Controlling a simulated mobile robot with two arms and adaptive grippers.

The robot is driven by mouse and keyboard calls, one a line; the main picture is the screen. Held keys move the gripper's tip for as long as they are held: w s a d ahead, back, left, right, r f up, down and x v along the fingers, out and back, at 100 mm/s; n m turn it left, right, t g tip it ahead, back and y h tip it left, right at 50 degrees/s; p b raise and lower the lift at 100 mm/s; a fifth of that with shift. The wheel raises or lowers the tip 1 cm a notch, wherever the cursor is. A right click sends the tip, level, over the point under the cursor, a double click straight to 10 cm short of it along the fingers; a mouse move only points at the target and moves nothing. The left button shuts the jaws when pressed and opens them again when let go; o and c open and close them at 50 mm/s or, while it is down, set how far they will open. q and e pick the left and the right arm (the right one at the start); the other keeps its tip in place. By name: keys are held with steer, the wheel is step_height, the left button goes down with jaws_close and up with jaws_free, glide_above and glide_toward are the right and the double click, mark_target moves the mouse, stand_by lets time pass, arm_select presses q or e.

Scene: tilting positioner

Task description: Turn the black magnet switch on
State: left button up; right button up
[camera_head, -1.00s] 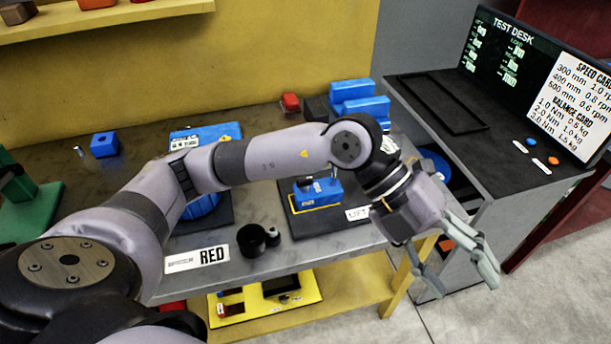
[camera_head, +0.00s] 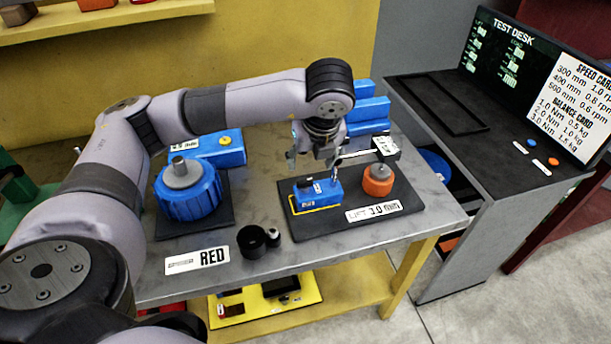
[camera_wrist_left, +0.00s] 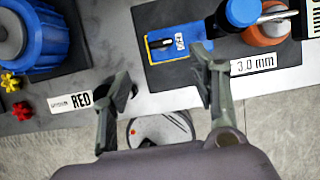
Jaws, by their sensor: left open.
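A blue magnet block (camera_head: 326,196) with a small black switch (camera_head: 307,184) on top sits inside a yellow outline on a dark plate. In the left wrist view the blue block (camera_wrist_left: 184,31) lies ahead of the fingers, with the dark switch (camera_wrist_left: 160,44) near its left end. My left gripper (camera_head: 314,168) is open and empty, pointing down above and just behind the block in the head view. In the left wrist view its two fingers (camera_wrist_left: 162,78) stand wide apart. I cannot tell the exact height above the switch. My right gripper is not in view.
An orange cylinder (camera_head: 378,182) stands right of the block, by a "LIFT 3.0 mm" label (camera_head: 373,211). A large blue ribbed part (camera_head: 187,196) is to the left. Black cups (camera_head: 252,242) and a "RED" label (camera_head: 198,260) lie near the front edge.

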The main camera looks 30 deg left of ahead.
mark_target(305, 180)
arm_select(q)
steer(key=p+x, duration=0.2)
steer(key=x, duration=0.8)
steer(key=shift+f, duration=0.4)
steer(key=shift+c, duration=0.4)
steer(key=c, duration=1)
steer(key=shift+c, duration=0.4)
